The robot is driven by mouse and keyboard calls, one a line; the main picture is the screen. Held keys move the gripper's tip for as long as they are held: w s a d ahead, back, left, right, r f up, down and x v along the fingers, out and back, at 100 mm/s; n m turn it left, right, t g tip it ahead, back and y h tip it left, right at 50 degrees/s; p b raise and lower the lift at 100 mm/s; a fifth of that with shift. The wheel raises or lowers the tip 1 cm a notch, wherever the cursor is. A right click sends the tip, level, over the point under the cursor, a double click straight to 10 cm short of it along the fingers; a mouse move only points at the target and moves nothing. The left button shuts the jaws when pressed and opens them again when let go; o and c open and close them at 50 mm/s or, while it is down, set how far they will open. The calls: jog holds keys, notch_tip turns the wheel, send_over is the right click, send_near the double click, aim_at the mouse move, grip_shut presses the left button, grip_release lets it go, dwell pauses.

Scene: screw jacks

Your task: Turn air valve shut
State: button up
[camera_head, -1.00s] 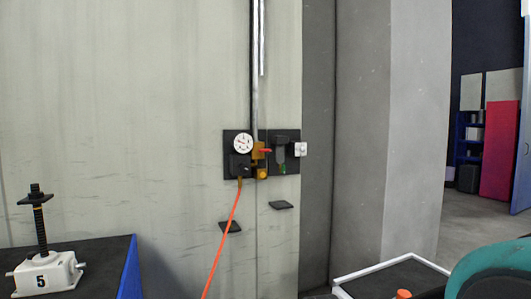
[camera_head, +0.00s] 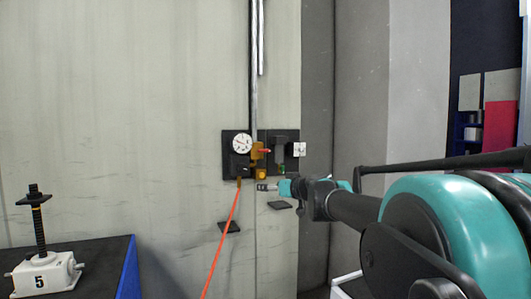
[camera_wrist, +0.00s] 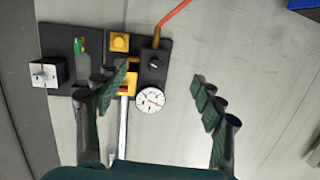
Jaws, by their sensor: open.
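The air valve is a brass-yellow body (camera_head: 257,150) with a small red handle (camera_head: 266,151) on a black wall panel (camera_head: 229,164), right of a round white gauge (camera_head: 242,143). The handle points sideways in the head view. In the wrist view the red handle (camera_wrist: 125,91) shows beside the left finger, which partly covers the valve. The gauge (camera_wrist: 150,99) lies between the fingers. My gripper (camera_head: 264,187) is in front of the panel's lower edge in the head view. In the wrist view my gripper (camera_wrist: 162,80) is open and empty, its fingers wide apart.
An orange hose (camera_head: 222,240) hangs from the panel. A metal pipe (camera_head: 254,80) rises above it. A filter unit and white box (camera_head: 299,149) sit at the panel's right. A screw jack (camera_head: 45,272) stands on the left table.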

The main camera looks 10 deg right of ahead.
aim_at(265, 150)
jog(key=w+d+r+m+t+h, duration=0.1)
jog(key=w+d+r+t+h, duration=0.25)
jog(key=r, duration=0.65)
jog(key=shift+g+y, duration=0.35)
jog(key=shift+y, duration=0.4)
jog(key=x, duration=0.5)
jog(key=d+x, duration=0.1)
jog(key=x, duration=1.1)
jog(key=shift+w+d+r, duration=0.2)
jog(key=shift+w+d, duration=0.05)
jog(key=shift+w, duration=0.05)
jog(key=shift+c, duration=0.6)
jog(key=c, duration=1)
jog(key=shift+c, duration=0.2)
